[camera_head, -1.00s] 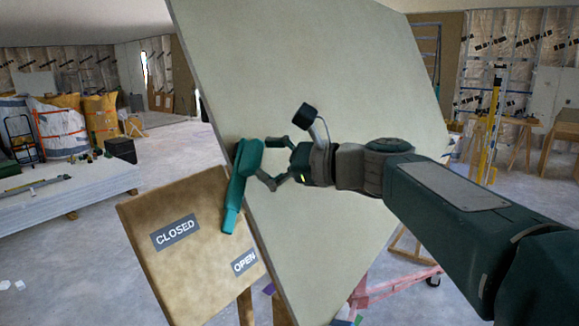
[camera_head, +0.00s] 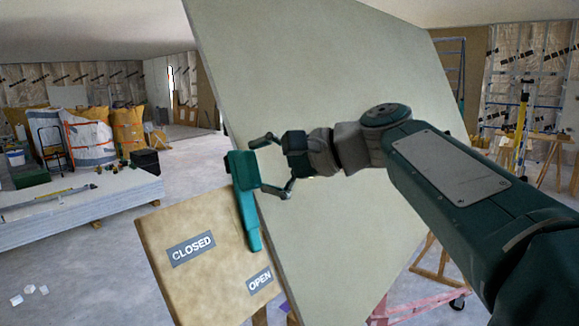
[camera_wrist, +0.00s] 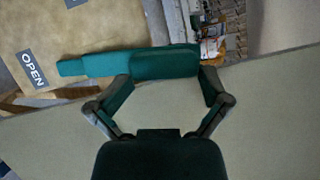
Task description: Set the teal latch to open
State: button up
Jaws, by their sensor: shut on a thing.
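The teal latch (camera_head: 247,215) is mounted at the upper right of a tan board, at the edge of the large pale panel. Its arm points down and slightly right, with its tip just above the OPEN label (camera_head: 260,281) and away from the CLOSED label (camera_head: 191,248). My gripper (camera_head: 262,168) comes from the right and is shut on the latch's thick upper block. In the wrist view, the fingers (camera_wrist: 165,78) sit at both ends of that block (camera_wrist: 163,63), and the narrow arm extends left toward OPEN. The latch's pivot is hidden.
The pale panel (camera_head: 330,80) stands tilted behind my gripper. The tan board (camera_head: 165,285) stands left of it. A stack of white sheets (camera_head: 75,215) and filled bags (camera_head: 90,135) lie at left. A pink frame (camera_head: 420,305) is at lower right.

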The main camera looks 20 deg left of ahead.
jog(key=shift+s+a+f+n, duration=0.1)
jog(key=shift+s+a+n, duration=0.2)
jog(key=shift+a, duration=0.3)
jog(key=o, duration=0.9)
jog(key=shift+w, duration=0.1)
jog(key=shift+w+d+r, duration=0.2)
jog(key=shift+d+r, duration=0.35)
jog(key=shift+d, duration=0.3)
jog(key=s+f+v, duration=0.1)
jog(key=v, duration=1.2)
jog(key=s+d+f+n+t+h, duration=0.1)
jog(key=s+d+f+h, duration=0.3)
jog(key=f, duration=0.7)
jog(key=s+d+f+n+t+h, duration=0.1)
jog(key=s+d+f+t+h, duration=0.2)
jog(key=s+d+f+h, duration=0.2)
jog(key=s+d+f+n+t+h, duration=0.1)
jog(key=s+d+f+h, duration=0.4)
jog(key=f, duration=1.2)
jog(key=shift+s+d+f+t, duration=0.1)
jog(key=shift+s+d+t, duration=0.15)
jog(key=shift+d, duration=0.4)
jog(key=shift+s+d+r+t, duration=0.1)
jog(key=shift+d+t, duration=0.1)
jog(key=shift+d, duration=0.45)
jog(key=shift+s+d+f+t, duration=0.1)
jog(key=shift+s+d+t, duration=0.15)
jog(key=shift+d, duration=0.35)
